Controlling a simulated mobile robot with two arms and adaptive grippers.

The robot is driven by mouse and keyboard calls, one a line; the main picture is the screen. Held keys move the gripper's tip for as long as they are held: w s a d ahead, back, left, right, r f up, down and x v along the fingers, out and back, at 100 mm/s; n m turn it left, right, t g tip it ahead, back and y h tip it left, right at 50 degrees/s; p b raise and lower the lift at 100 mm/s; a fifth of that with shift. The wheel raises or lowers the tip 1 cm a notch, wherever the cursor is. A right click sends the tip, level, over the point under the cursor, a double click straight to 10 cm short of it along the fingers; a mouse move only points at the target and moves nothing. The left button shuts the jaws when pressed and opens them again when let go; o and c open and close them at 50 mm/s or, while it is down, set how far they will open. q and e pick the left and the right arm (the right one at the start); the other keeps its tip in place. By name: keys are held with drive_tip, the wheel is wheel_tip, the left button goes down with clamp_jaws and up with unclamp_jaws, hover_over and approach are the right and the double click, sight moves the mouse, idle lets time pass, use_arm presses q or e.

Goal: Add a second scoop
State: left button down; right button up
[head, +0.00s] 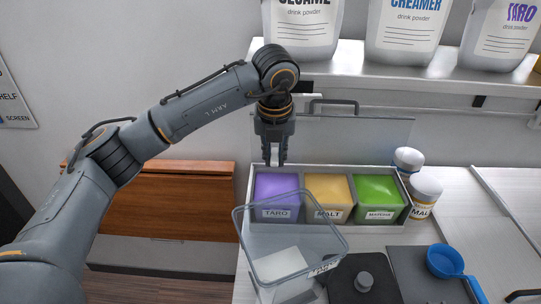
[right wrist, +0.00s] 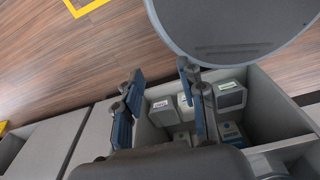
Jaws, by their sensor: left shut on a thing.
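My left gripper (head: 273,158) points down at the rear of the purple TARO bin (head: 277,188). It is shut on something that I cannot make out. A blue scoop (head: 447,262) lies at the right on a dark grey surface, apart from that gripper. The yellow MALT bin (head: 328,190) and green bin (head: 377,192) stand beside the TARO bin. A clear empty-looking container (head: 290,235) stands in front, overlapping the TARO bin in view. My right gripper (right wrist: 160,72) is open and empty above a grey compartment (right wrist: 265,105) in the right wrist view.
A raised grey lid with a handle (head: 333,103) stands behind the bins. Two white jars (head: 424,192) stand at their right. Large powder bags (head: 408,30) sit on the shelf above. A black scale-like device (head: 363,281) is at the front. Several boxes (right wrist: 231,95) sit in the compartment.

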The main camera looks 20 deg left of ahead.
use_arm(q)
drive_tip(key=s+b+x, duration=0.2)
drive_tip(key=b+x, duration=0.6)
drive_tip(key=x, duration=0.3)
drive_tip(key=shift+s+d+f, duration=0.25)
drive_tip(key=shift+s+d, duration=0.05)
drive_tip(key=shift+d, duration=0.45)
use_arm(e)
wheel_tip(320, 180, down, 8)
drive_tip(key=shift+w+d+f, duration=0.15)
drive_tip(key=shift+d+f, duration=0.05)
drive_tip(key=shift+d, duration=0.55)
use_arm(q)
drive_tip(key=shift+f+b, duration=0.15)
drive_tip(key=shift+b, duration=0.25)
use_arm(e)
drive_tip(key=shift+a+f, duration=0.1)
drive_tip(key=shift+f, duration=0.25)
drive_tip(key=shift+a, duration=0.15)
